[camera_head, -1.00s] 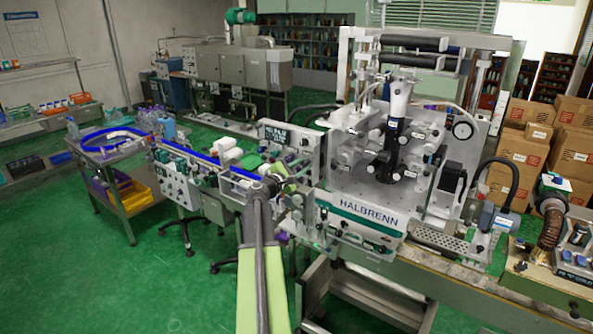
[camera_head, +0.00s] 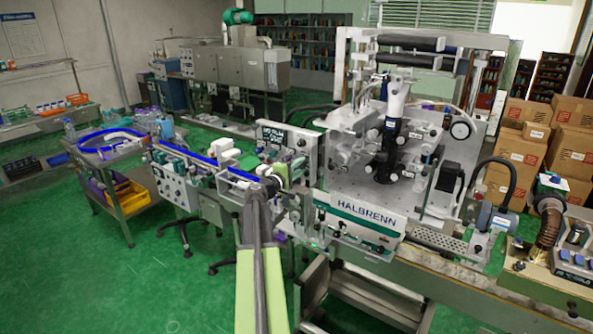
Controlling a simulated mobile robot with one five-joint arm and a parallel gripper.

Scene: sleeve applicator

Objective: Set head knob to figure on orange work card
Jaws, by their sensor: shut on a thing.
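The sleeve applicator (camera_head: 350,208), a grey machine lettered HALBRENN, stands at centre right. My gripper (camera_head: 264,186) is small and dark at the far end of my arm, at the left side of the machine beside the conveyor. It is shut on a small part there, apparently the head knob, but the gripper and arm hide it. The knob's scale and setting are too small to read. I cannot make out an orange work card.
The conveyor (camera_head: 205,164) with blue rails runs left to a cart (camera_head: 128,160) with a yellow bin. A motor and hose (camera_head: 497,216) stand at the machine's right. Cardboard boxes (camera_head: 515,165) are stacked at the back right. The green floor is clear at front left.

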